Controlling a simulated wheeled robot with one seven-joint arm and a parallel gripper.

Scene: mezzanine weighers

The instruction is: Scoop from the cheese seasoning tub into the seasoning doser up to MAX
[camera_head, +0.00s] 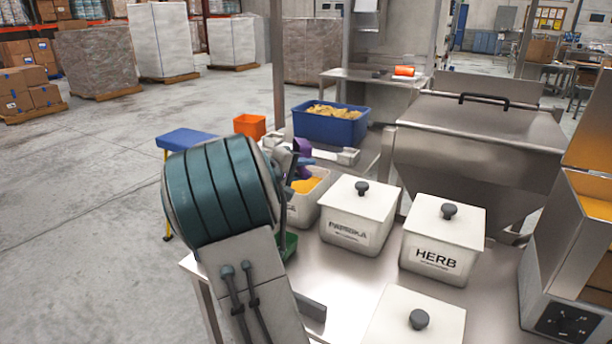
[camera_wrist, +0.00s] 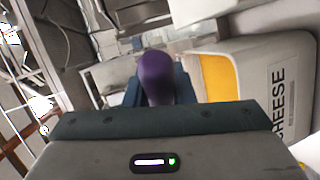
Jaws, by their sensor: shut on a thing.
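My gripper (camera_wrist: 158,92) is shut on a purple scoop (camera_wrist: 154,74), whose rounded end shows between the dark blue fingers in the wrist view. In the head view a bit of the purple scoop (camera_head: 303,147) shows past my arm, by the cheese tub (camera_head: 305,214). The tub is open and holds orange seasoning (camera_head: 306,184). In the wrist view the tub, lettered CHEESE (camera_wrist: 276,75), is to the right of the scoop. The scoop's bowl and any load are hidden.
Lidded PAPRIKA (camera_head: 345,232) and HERB (camera_head: 437,262) tubs and another lidded tub (camera_head: 400,325) stand on the steel table. Behind are a blue crate of chips (camera_head: 330,126) and a large steel hopper (camera_head: 475,150). An orange bin (camera_head: 249,126) and blue-topped stool (camera_head: 187,139) stand left.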

